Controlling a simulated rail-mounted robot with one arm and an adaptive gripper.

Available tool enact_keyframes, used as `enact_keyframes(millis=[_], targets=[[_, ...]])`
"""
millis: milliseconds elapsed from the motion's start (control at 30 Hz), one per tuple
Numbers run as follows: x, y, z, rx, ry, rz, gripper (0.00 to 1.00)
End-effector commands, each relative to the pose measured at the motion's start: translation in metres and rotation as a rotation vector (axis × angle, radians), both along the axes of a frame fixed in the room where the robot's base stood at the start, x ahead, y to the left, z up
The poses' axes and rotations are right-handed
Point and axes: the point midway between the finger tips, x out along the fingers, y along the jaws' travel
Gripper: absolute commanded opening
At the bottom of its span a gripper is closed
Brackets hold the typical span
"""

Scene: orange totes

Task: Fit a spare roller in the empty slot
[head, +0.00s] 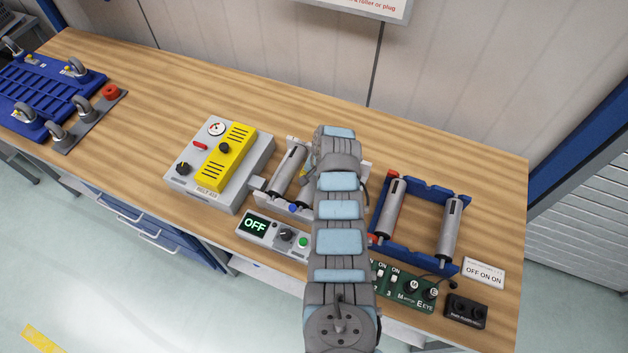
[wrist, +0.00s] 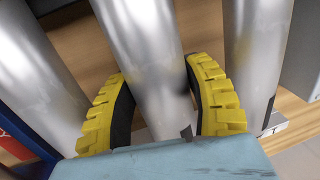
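The roller frame (head: 270,203) stands mid-bench. One grey roller (head: 289,172) shows in it; my arm hides most of the rest. Another roller runs on the left (wrist: 40,75) and another on the right (wrist: 255,50). The held roller's ends and the slot are hidden. A blue rack (head: 408,248) holds two rollers, with a gap between them.
A grey and yellow gearbox (head: 190,186) stands left of the frame. A control box (head: 268,238) reading OFF is in front. A green switch panel (head: 403,288), a black box (head: 466,312) and a white card (head: 484,273) lie front right. Bare bench lies behind.

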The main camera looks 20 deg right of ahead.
Motion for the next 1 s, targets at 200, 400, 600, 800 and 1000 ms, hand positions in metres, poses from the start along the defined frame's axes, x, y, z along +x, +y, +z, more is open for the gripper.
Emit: enact_keyframes(millis=[200,400,600,800,1000], targets=[[0.000,0.000,0.000,0.000,0.000,0.000,0.83],[0.000,0.000,0.000,0.000,0.000,0.000,0.83],[-0.001,-0.001,0.007,0.000,-0.001,0.000,0.83],[-0.003,-0.003,0.024,-0.002,-0.003,0.000,0.83],[-0.005,-0.007,0.047,-0.002,-0.004,0.001,0.83]])
